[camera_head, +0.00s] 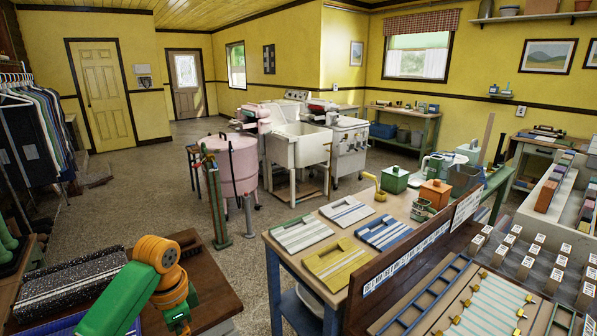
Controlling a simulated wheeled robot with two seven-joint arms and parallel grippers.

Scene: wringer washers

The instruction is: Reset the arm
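My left arm (152,262), green with orange joints, comes in at the lower left and bends downward over a brown wooden table. It runs out of the picture at the bottom edge, and the fingers of my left gripper do not show. My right arm and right gripper are not in view.
A brown table (205,290) with a black speckled board (68,285) lies under my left arm. A pink washer (238,165) stands behind. Open floor lies at left centre.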

